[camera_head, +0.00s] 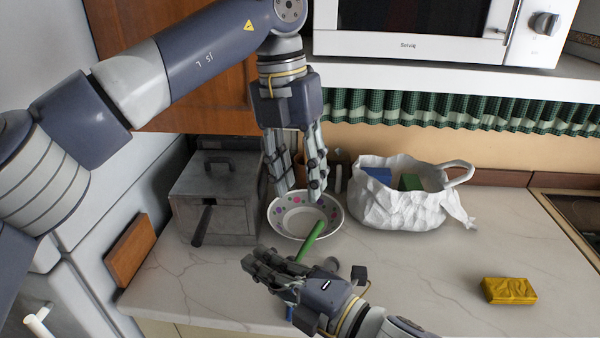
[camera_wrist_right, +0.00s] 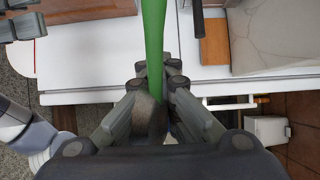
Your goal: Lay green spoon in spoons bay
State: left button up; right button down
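The green spoon (camera_head: 312,240) shows as a green shaft slanting up from behind my right gripper (camera_head: 258,264) toward the front of the dotted bowl. In the right wrist view the green shaft (camera_wrist_right: 153,45) runs between the closed fingers of my right gripper (camera_wrist_right: 155,95), which hold it. Its far end lies outside that view. I cannot make out a spoons bay in either view. A small blue piece (camera_head: 290,312) shows under the right gripper; I cannot tell what it is.
A grey metal box (camera_head: 215,195) with handles stands left of the bowl. A white bag (camera_head: 400,205) holding blue and green items stands to the right. A yellow block (camera_head: 509,291) lies at the front right. The marble counter (camera_head: 430,275) is clear between them. A microwave is above.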

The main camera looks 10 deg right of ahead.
aim_at(310, 238)
pick_arm(q)
jog(key=f, duration=0.4)
jog(key=d+f, duration=0.1)
jog(key=f, duration=0.2)
jog(key=s+f, duration=0.1)
jog(key=f, duration=0.3)
jog(key=shift+d+f, duration=0.2)
jog(key=shift+f, duration=0.1)
grip_shut()
pick_arm(e)
jog(key=c, duration=1.7)
grip_release()
